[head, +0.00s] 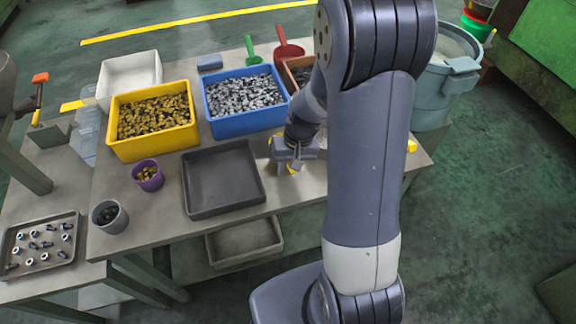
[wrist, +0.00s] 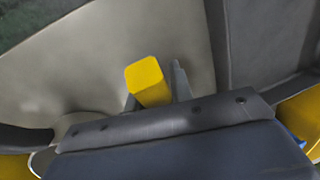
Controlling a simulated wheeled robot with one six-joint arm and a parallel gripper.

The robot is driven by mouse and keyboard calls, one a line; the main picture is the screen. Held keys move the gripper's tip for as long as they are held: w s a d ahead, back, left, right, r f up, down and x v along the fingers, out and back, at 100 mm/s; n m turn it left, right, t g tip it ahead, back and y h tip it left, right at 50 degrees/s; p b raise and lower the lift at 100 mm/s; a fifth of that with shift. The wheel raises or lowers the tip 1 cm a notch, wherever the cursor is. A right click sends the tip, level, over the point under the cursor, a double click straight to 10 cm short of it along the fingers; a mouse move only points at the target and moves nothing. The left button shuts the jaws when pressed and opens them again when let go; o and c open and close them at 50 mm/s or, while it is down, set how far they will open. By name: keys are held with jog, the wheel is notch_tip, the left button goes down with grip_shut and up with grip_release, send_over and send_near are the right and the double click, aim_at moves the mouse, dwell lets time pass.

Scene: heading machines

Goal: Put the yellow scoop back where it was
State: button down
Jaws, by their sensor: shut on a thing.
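My gripper (head: 292,162) is over the table, just right of the dark grey tray and in front of the blue bin. It is shut on the yellow scoop (head: 293,169), of which only small yellow bits show in the head view. In the wrist view a yellow block-like end, likely the scoop's handle (wrist: 148,80), stands between the fingers (wrist: 157,92). The rest of the scoop is hidden, and I cannot tell whether it touches the table.
On the table (head: 150,215) are a yellow bin (head: 150,150), a blue bin (head: 240,128), a dark grey tray (head: 222,202), a purple cup (head: 148,184) and a grey cup (head: 112,223). A yellow piece (head: 411,146) shows right of my arm.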

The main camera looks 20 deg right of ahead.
jog(key=shift+f, duration=0.2)
jog(key=c, duration=1.3)
grip_release()
jog(key=shift+r, duration=0.1)
jog(key=shift+o, duration=0.2)
notch_tip(320, 180, up, 12)
jog(key=d+p, duration=0.1)
jog(key=d, duration=0.1)
jog(key=shift+s+d, duration=0.15)
jog(key=shift+s, duration=0.05)
